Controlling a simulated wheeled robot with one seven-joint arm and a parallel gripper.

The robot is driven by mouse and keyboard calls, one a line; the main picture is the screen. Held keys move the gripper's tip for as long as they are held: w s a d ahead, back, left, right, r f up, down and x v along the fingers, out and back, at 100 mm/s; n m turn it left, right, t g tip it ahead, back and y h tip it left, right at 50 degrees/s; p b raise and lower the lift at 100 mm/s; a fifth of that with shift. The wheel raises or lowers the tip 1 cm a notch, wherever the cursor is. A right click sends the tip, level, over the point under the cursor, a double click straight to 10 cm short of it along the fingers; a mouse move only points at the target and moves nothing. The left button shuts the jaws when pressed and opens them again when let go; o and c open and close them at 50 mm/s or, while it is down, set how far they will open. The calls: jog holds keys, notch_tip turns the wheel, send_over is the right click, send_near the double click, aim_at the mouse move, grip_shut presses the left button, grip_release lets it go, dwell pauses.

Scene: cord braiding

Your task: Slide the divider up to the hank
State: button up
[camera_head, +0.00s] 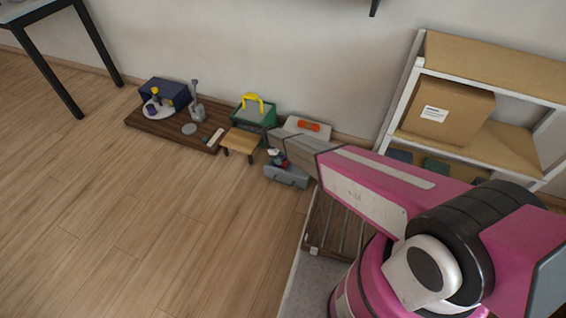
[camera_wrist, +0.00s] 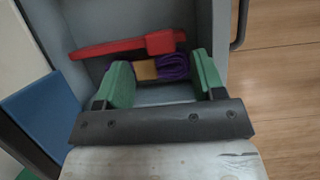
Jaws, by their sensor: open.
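The red divider (camera_wrist: 112,48), a bar with a thicker block at its right end, lies across the grey box (camera_wrist: 88,20) in the wrist view. The hank (camera_wrist: 174,66), purple cord with a tan band, is just on the near side of the divider; a narrow gap or contact between them cannot be told. My gripper (camera_wrist: 161,70) is open, its green fingers to the left and right of the hank, which shows between them. The fingers partly hide the hank's ends. In the head view the grey box (camera_head: 287,178) is on the floor below my arm's end, with a small red part inside.
A blue panel (camera_wrist: 35,112) lies left of the box in the wrist view. In the head view a small wooden stool (camera_head: 243,139), a green crate (camera_head: 262,122) and a dark board (camera_head: 165,127) with tools stand left. A shelf (camera_head: 470,55) stands right. The left floor is clear.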

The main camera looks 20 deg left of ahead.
jog(key=v, duration=0.6)
jog(key=shift+r, duration=0.1)
